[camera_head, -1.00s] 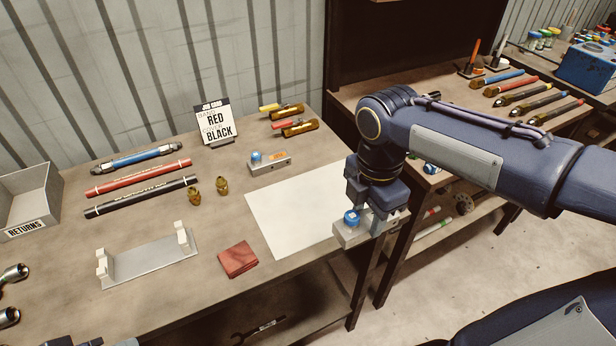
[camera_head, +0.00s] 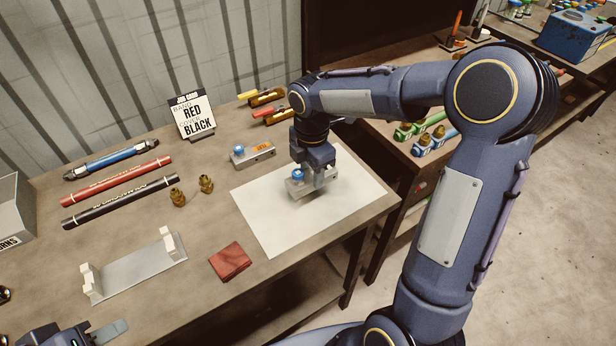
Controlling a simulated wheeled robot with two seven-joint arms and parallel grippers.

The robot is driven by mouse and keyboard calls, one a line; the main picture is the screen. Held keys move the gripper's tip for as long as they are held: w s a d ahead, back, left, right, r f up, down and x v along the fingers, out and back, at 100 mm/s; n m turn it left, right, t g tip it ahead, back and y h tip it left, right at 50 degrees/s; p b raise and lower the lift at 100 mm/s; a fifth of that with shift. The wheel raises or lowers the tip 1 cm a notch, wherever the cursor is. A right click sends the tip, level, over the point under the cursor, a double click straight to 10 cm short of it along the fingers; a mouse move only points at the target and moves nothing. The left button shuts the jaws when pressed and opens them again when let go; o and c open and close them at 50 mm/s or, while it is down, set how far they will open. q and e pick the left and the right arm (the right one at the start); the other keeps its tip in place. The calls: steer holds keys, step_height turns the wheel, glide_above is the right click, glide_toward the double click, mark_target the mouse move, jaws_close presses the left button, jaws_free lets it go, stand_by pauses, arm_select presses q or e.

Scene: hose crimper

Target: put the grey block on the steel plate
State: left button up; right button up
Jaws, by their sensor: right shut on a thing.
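A grey block (camera_head: 302,190) with a blue knob is held by my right gripper (camera_head: 316,182), which is shut on it. The block is over the large pale sheet (camera_head: 265,218); I cannot tell whether it touches the sheet. The gripper fingers hide part of the block. A grey metal plate (camera_head: 137,275) with white posts at both ends lies at the front left of the bench, well away from the block. My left gripper (camera_head: 95,335) shows only partly at the bottom left edge.
A similar grey block with a blue knob and orange label (camera_head: 262,150) sits behind the sheet. The bench's right edge is close to the sheet.

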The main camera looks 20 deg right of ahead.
mark_target(308, 181)
steer(key=shift+w+a+f, duration=0.1)
steer(key=shift+w+f, duration=0.6)
steer(key=shift+f, duration=0.1)
steer(key=shift+w+f, duration=0.1)
steer(key=shift+f, duration=1.5)
steer(key=shift+f, duration=0.15)
steer(key=o, duration=1.2)
